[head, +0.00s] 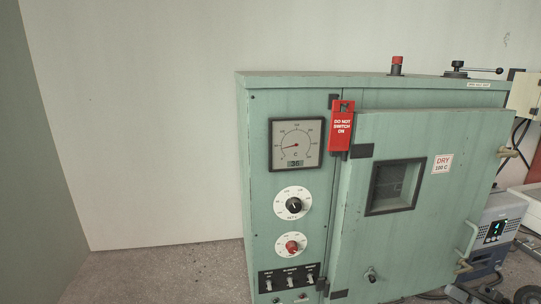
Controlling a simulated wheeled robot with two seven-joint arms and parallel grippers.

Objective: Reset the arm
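Neither of my grippers and no part of my arms shows in the head view. A pale green drying oven (300,85) stands on the right half of the picture. Its door (425,250) has a small dark window (396,187) and a "DRY 100 C" label (442,164); I cannot tell if it is fully closed. A red "DO NOT SWITCH ON" tag (341,128) hangs at the top left of the door.
A dial gauge (297,144), a black-and-white knob (293,204), a red knob (292,245) and several switches (290,280) line the oven's left panel. A grey-blue unit with a lit display (495,231) stands at right. The concrete surface (165,275) at left is clear.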

